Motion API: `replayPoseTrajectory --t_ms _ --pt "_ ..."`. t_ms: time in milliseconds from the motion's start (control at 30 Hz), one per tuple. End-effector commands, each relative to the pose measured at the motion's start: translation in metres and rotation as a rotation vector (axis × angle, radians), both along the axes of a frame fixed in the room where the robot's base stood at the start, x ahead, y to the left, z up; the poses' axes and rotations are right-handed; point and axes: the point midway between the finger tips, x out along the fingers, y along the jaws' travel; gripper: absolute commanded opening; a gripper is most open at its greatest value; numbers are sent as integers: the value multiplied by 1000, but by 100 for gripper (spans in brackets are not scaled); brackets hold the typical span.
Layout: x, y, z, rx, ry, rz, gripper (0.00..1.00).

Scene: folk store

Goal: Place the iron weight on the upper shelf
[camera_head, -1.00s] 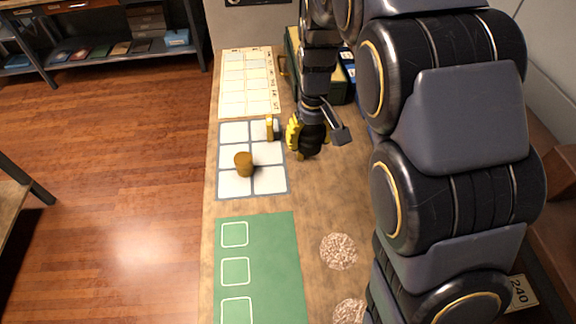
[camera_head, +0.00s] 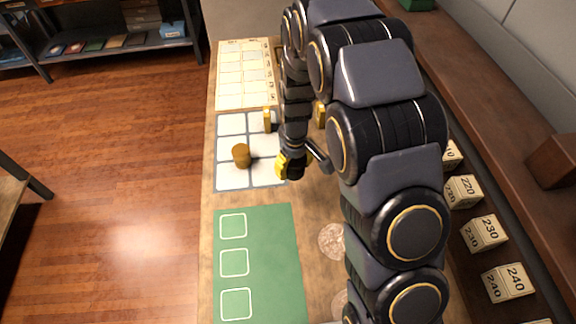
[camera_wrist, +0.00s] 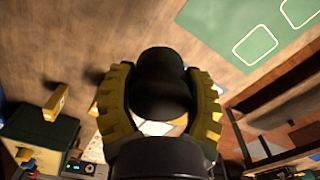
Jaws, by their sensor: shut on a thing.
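In the wrist view, my gripper (camera_wrist: 160,105) has its two yellow, ribbed fingers closed around a dark, rounded piece, the iron weight (camera_wrist: 162,70). In the head view, my gripper (camera_head: 288,166) is above the worktable, by the right edge of the white grid mat; the weight is hard to make out there. At the right, a long brown wooden ledge (camera_head: 470,70) runs along the wall, with a lower row of number blocks beside it. I cannot tell for certain which level is the upper shelf.
A brass cylinder (camera_head: 241,156) stands on the white grid mat (camera_head: 222,184), and a small brass piece (camera_head: 267,119) at its upper right. A green mat (camera_head: 280,260) lies nearer. Number blocks (camera_head: 484,233) line the right side. A brown block (camera_head: 553,160) sits on the ledge.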

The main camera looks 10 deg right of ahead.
Motion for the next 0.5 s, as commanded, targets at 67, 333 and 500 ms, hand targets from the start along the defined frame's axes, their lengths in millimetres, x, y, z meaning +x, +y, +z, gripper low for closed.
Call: replayPoseTrajectory --t_ms 67,333,500 --pt "15 1 -7 0 0 -1 21" --pt "48 3 -46 0 1 -1 21" --pt "61 4 -59 0 -2 -2 21"
